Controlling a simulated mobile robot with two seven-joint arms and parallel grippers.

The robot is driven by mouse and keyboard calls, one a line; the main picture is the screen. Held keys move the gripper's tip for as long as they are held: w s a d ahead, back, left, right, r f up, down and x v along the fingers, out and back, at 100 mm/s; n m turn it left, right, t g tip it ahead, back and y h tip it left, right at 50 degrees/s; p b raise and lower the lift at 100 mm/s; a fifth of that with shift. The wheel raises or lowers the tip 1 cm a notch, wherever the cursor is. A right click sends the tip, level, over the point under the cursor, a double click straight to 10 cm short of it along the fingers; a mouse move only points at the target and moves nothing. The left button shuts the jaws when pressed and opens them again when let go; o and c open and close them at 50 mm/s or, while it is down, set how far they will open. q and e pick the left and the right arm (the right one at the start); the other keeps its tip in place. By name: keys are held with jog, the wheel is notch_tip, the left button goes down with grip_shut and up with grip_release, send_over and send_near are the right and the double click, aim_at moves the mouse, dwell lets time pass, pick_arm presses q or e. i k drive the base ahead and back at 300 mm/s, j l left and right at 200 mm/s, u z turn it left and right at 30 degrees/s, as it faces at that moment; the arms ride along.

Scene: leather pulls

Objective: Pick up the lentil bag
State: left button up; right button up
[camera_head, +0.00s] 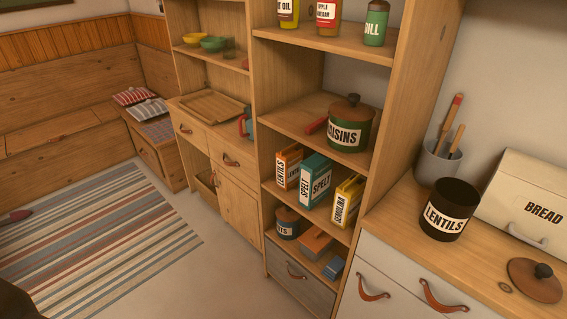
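The lentil bag (288,167) is an orange and white upright packet with a "LENTILS" label. It stands on the middle shelf of the tall open shelf unit, at the left end of a row. A teal spelt bag (316,178) stands close to its right, then a yellow semolina bag (347,199). A black jar labelled "LENTILS" (449,210) stands on the counter at right without a lid on it. Neither of my grippers shows in the head view.
The counter (400,217) carries a utensil pot (438,161), a bread bin (525,200) and a lid (535,280). Floor in front of the cabinets is clear, beside a striped rug (95,240).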

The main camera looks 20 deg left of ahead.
aim_at(288, 161)
jog(key=i+j+z, duration=0.15)
jog(key=j, duration=0.5)
jog(key=i+j+z, duration=0.2)
jog(key=j, duration=0.5)
jog(key=i+j+z, duration=0.15)
jog(key=j, duration=0.55)
jog(key=j+z, duration=0.15)
jog(key=j, duration=0.55)
jog(key=i+j+z, duration=0.1)
jog(key=j, duration=0.35)
jog(key=i+j+z, duration=0.15)
jog(key=j, duration=0.3)
jog(key=i+j, duration=0.1)
jog(key=j, duration=0.35)
jog(key=i+j+z, duration=0.15)
jog(key=j, duration=0.3)
jog(key=i+j, duration=0.1)
jog(key=j, duration=0.4)
jog(key=z, duration=0.05)
